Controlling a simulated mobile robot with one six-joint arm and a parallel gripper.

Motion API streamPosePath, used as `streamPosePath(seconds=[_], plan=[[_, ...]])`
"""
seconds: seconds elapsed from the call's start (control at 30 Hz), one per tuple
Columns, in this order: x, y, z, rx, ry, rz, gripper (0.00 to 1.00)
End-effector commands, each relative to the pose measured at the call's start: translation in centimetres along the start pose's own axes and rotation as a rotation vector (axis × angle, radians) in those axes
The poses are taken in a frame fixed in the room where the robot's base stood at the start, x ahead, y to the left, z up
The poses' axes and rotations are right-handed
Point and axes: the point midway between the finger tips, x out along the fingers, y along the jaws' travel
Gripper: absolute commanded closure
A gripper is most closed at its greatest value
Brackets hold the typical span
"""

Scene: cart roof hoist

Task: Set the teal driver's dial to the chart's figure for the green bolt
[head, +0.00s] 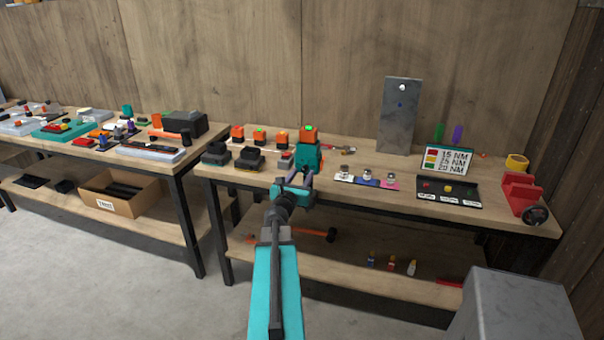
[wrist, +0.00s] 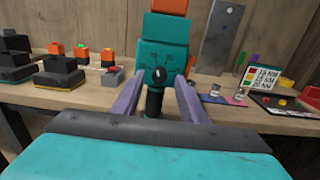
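The teal driver (head: 308,158) stands upright on the workbench with an orange block on top. In the wrist view the driver (wrist: 163,52) faces me, with a dark round dial (wrist: 161,73) on its front and a black grip (wrist: 154,101) below. My gripper (head: 297,182) is open. Its two purple-grey fingers (wrist: 157,88) stand either side of the dial and grip, with gaps visible; I cannot tell contact. The chart (head: 447,161) reads 15 NM, 25 NM and 20 NM from top to bottom. The dial's setting is unreadable.
Black-based chargers with orange-topped packs (head: 248,157) stand left of the driver. Coloured pads with metal pieces (head: 367,180) and a black tray (head: 450,193) lie right. A grey upright plate (head: 401,115) stands behind, and a red vise-like block (head: 521,192) is at the right end.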

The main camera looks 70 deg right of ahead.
Motion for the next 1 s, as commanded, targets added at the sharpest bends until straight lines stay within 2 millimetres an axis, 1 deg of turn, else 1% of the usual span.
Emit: streamPosePath(seconds=[0.03, 0.2, 0.6, 0.67, 0.7, 0.83, 0.87, 0.9, 1.0], plan=[[0.6, 0.0, 0.0, 0.0, 0.0, 0.0, 0.61], [1.3, 0.0, 0.0, 0.0, 0.0, 0.001, 0.61], [1.5, 0.1, 0.0, 0.001, 0.0, 0.002, 0.61], [1.5, 0.1, 0.0, 0.001, 0.0, 0.002, 0.69], [1.5, 0.1, 0.0, 0.001, 0.0, 0.002, 0.76], [1.5, 0.1, 0.0, 0.001, 0.0, 0.002, 0.98], [1.5, 0.1, 0.0, 0.001, 0.0, 0.002, 1.0], [2.1, -0.3, 0.0, 0.001, 0.0, -0.003, 1.0], [1.7, -0.2, 0.0, 0.002, 0.0, -0.001, 1.0]])
